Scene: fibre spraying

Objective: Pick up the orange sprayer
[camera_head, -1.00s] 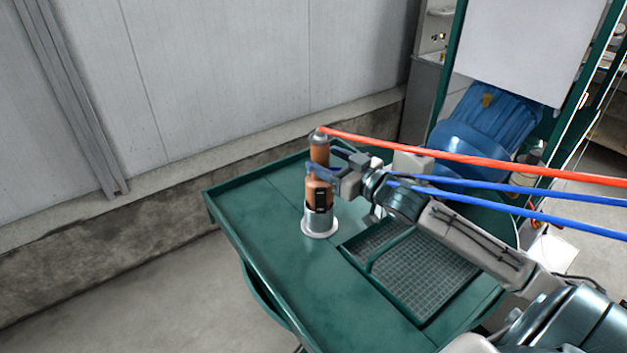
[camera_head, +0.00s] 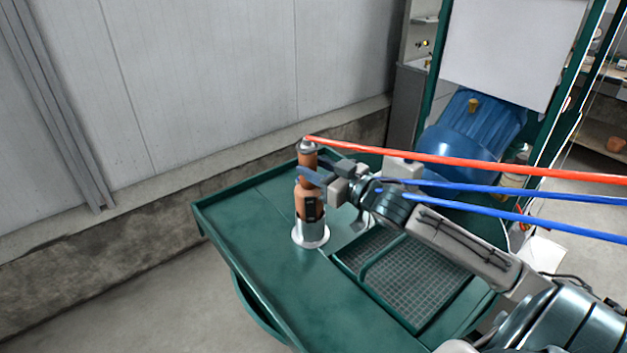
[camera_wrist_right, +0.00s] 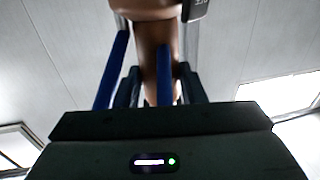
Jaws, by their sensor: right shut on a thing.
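The orange sprayer (camera_head: 310,207) stands upright in a round metal holder (camera_head: 311,232) with a white base ring on the green table. Its lower end is hidden inside the holder. An orange-red hose joins its top. My right gripper (camera_head: 310,171) is shut on the sprayer's upper part, coming from the right. In the right wrist view the sprayer's orange body (camera_wrist_right: 155,60) passes between the blue fingers of the right gripper (camera_wrist_right: 146,62). My left gripper is not in view.
The green table (camera_head: 255,240) has a raised rim and a sunken grid (camera_head: 420,275) on the right. Red and blue hoses run across to the right above the table. A blue motor-like unit (camera_head: 470,140) stands behind, and a grey wall lies beyond. The table's left part is clear.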

